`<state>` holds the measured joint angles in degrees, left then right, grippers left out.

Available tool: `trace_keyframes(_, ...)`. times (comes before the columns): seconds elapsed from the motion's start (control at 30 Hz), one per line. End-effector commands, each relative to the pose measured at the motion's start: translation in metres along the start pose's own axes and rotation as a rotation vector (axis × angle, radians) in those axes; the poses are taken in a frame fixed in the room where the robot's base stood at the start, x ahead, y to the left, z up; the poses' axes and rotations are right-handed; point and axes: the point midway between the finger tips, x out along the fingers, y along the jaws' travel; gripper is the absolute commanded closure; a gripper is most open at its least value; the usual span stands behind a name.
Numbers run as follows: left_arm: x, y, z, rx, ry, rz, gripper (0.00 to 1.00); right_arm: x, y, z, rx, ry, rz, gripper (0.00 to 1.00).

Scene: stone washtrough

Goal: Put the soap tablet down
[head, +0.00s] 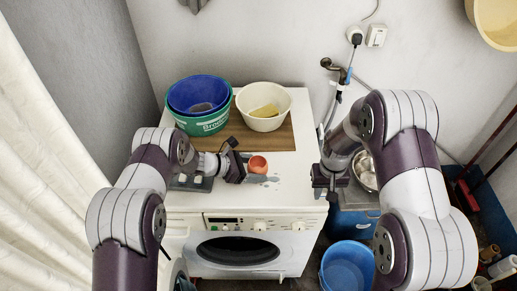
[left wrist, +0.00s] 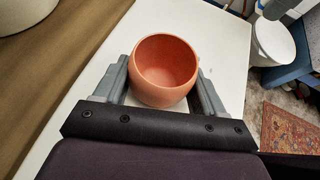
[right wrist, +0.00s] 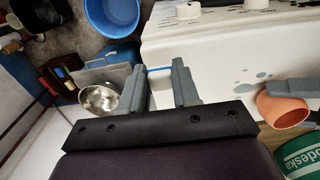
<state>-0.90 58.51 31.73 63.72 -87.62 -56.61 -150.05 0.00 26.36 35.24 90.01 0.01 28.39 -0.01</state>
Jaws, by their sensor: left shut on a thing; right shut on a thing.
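My left gripper (head: 248,168) is shut on an orange cup (head: 259,165), which is upright at the machine top; its open mouth faces up in the left wrist view (left wrist: 165,65) and looks empty. My right gripper (head: 330,190) is at the right edge of the washing machine top. In the right wrist view its fingers (right wrist: 166,85) stand a little apart, with a pale piece with a blue edge (right wrist: 160,88) between them. This seems to be the soap tablet, but it is mostly hidden by the fingers. The head view does not show it clearly.
The washing machine top (head: 290,190) is clear at front right, with small wet patches. A wooden board (head: 232,136) behind bears a green tub (head: 205,127) with a blue basin (head: 200,90) in it, and a cream bowl (head: 285,121). A metal bowl (head: 367,180) and blue bucket (head: 348,262) are at right.

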Motion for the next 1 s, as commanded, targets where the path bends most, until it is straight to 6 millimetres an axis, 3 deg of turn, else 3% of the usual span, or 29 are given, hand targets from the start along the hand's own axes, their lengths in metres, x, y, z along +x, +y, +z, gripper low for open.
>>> trace_keyframes(0.13, 0.0, 0.0, 0.0, 0.0, 0.0, 0.0, 0.47, 0.001, -0.007, 0.0, -0.018, 0.0, 0.0, 0.98)
trace_keyframes(0.23, 0.0, 0.0, 0.0, 0.0, 0.0, 0.0, 0.47, 0.001, -0.028, -0.003, -0.073, 0.001, 0.0, 0.98)
trace_keyframes(0.5, 0.0, 0.0, -0.001, -0.001, 0.001, 0.0, 0.47, -0.029, -0.134, -0.035, -0.308, 0.003, 0.0, 0.98)
trace_keyframes(0.63, 0.0, 0.0, -0.001, -0.001, 0.001, 0.0, 0.47, -0.047, -0.171, -0.041, -0.38, 0.002, 0.0, 0.98)
trace_keyframes(0.77, 0.0, 0.0, -0.001, -0.001, 0.001, 0.0, 0.47, -0.063, -0.18, -0.045, -0.396, 0.002, 0.0, 0.98)
trace_keyframes(1.0, 0.0, 0.0, -0.001, -0.001, 0.001, 0.0, 0.47, -0.015, -0.177, -0.039, -0.394, -0.004, 0.001, 0.98)
